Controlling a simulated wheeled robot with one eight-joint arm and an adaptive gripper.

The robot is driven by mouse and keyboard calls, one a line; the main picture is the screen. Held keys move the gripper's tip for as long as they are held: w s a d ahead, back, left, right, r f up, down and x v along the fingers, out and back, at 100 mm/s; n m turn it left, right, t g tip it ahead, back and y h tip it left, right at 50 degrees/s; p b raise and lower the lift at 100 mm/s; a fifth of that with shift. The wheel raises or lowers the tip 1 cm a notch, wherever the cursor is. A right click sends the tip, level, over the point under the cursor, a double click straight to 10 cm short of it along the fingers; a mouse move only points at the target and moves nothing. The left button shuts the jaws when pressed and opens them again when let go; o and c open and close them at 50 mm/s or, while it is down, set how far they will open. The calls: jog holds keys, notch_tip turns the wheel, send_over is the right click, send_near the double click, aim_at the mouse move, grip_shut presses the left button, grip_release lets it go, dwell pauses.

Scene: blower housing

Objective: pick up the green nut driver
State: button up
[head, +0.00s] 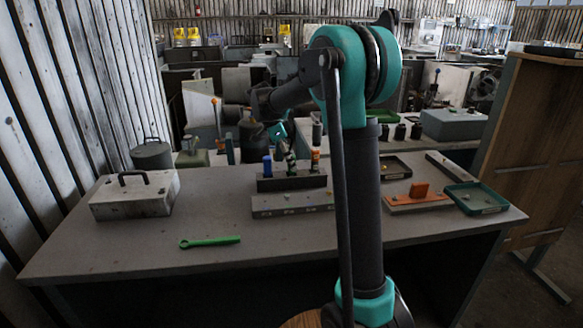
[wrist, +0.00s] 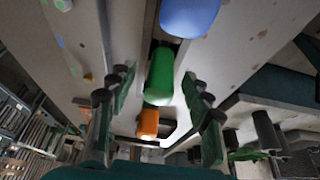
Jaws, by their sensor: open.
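The green nut driver stands in a dark rack (head: 305,182) on the table, between a blue-handled driver (head: 267,165) and an orange-handled one (head: 316,157). In the head view my gripper (head: 284,138) is at the rack from above and behind, and largely covers the green driver. In the wrist view the green handle (wrist: 159,76) lies between my open fingers (wrist: 158,88), with a gap on each side. The blue handle (wrist: 189,16) is above it in that picture and the orange handle (wrist: 148,124) below it.
A grey bar with small parts (head: 283,204) lies in front of the rack. A green wrench (head: 210,242) and a metal box (head: 134,194) are to the left. Trays (head: 476,198) and an orange fixture (head: 419,193) are at the right.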

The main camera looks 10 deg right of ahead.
jog(key=shift+d+f, duration=0.2)
jog(key=shift+f, duration=0.25)
grip_shut()
notch_tip(320, 180, up, 20)
dwell(0.8)
jog(key=c, duration=0.7)
grip_release()
grip_shut()
